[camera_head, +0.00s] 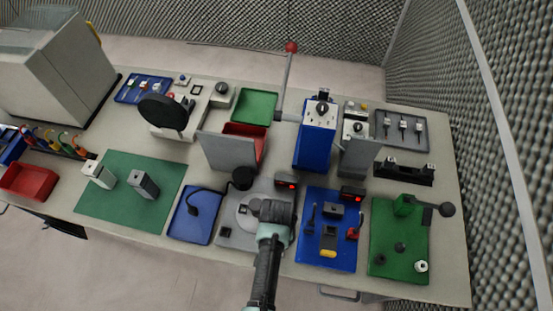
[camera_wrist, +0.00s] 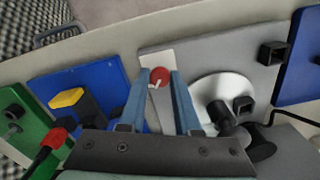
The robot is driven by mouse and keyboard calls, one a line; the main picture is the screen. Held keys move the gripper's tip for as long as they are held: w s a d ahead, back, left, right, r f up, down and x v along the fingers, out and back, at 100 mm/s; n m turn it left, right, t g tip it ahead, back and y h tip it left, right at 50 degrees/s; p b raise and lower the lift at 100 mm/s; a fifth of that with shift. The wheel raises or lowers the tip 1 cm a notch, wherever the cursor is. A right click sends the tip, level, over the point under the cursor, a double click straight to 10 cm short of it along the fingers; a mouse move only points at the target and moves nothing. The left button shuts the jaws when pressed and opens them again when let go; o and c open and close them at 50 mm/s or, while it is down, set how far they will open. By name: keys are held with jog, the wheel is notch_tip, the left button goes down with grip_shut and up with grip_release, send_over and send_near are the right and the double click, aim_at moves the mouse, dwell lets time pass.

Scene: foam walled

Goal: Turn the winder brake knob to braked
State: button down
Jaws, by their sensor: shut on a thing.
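The brake knob (camera_wrist: 160,75) is a small red round knob with a pale mark on it. In the wrist view it sits on a white plate (camera_wrist: 149,57) at one end of the grey winder base (camera_wrist: 205,62). The blue-grey fingers of my gripper (camera_wrist: 161,74) are shut on the knob, one on each side. In the head view my gripper (camera_head: 274,214) hangs over the winder base (camera_head: 237,239), and my wrist hides the knob there. A pale disc (camera_wrist: 222,88) with a dark square block lies beside the fingers.
A blue mat (camera_head: 323,262) with small tools lies right of the winder in the head view, with a green mat (camera_head: 390,262) beyond. Another blue mat (camera_head: 190,228) lies to its left. A small box with a red display (camera_head: 287,184) stands just behind my gripper.

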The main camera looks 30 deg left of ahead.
jog(key=shift+m, duration=0.7)
jog(key=c, duration=0.6)
grip_release()
notch_tip(320, 180, up, 13)
jog(key=b, duration=0.1)
dwell(0.5)
